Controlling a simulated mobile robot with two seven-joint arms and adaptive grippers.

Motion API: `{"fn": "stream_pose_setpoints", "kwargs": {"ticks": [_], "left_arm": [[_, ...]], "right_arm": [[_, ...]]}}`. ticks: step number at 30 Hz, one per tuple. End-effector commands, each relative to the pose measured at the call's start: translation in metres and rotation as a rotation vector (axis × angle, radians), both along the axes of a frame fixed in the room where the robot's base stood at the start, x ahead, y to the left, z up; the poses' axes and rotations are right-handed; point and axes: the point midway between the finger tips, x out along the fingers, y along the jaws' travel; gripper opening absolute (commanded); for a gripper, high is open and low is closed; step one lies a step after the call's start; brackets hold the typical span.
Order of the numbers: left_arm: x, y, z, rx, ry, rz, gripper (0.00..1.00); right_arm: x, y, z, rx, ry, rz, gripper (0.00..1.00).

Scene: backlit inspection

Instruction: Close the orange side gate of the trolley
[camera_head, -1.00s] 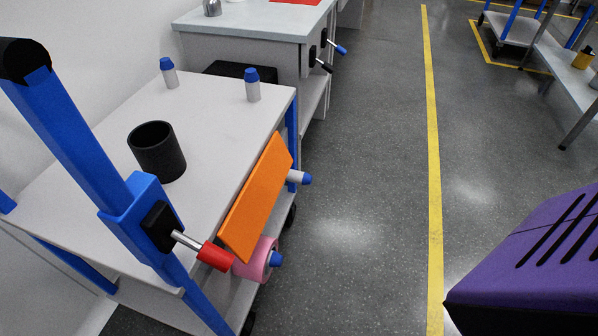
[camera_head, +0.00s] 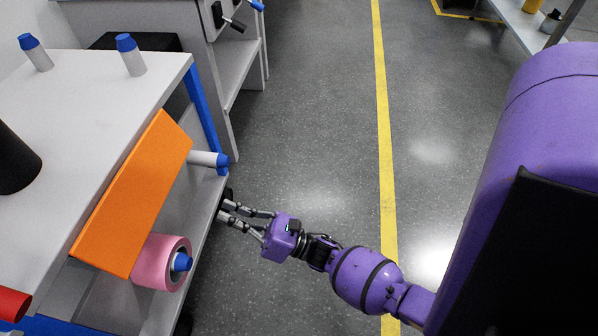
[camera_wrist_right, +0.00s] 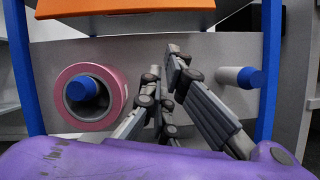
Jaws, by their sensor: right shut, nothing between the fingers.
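The orange side gate (camera_head: 135,195) is a flat panel along the right side of the white-topped trolley (camera_head: 95,95). It leans outward and down from the top's edge. In the wrist view only the gate's lower strip (camera_wrist_right: 125,7) shows along the top. My right gripper (camera_head: 224,211) is to the right of the trolley, apart from the gate and lower in the picture. Its fingers (camera_wrist_right: 168,62) look drawn together and hold nothing, pointing at the trolley's side below the gate. My left gripper is out of view.
A pink roll (camera_head: 152,262) on a blue-tipped peg and a bare blue-tipped peg (camera_head: 204,158) stick out from the trolley's side. A red handle (camera_head: 12,303) is at lower left. Floor to the right is clear.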

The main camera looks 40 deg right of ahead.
Motion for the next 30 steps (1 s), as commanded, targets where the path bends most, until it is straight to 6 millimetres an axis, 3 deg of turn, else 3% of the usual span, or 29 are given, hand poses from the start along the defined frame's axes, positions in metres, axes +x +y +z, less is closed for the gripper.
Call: {"fn": "stream_pose_setpoints", "kwargs": {"ticks": [3, 7, 21, 30], "left_arm": [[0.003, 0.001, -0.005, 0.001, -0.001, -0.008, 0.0], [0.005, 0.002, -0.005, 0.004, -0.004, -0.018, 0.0], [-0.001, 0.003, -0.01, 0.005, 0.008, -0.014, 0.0], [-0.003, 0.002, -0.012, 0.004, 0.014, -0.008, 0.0]], "right_arm": [[0.015, 0.006, 0.013, -0.106, -0.155, -0.014, 0.0], [0.022, 0.01, 0.022, -0.15, -0.222, -0.023, 0.0], [0.076, 0.05, 0.06, -0.15, -0.226, -0.024, 0.0], [0.09, 0.06, 0.069, -0.15, -0.221, -0.026, 0.0]]}}
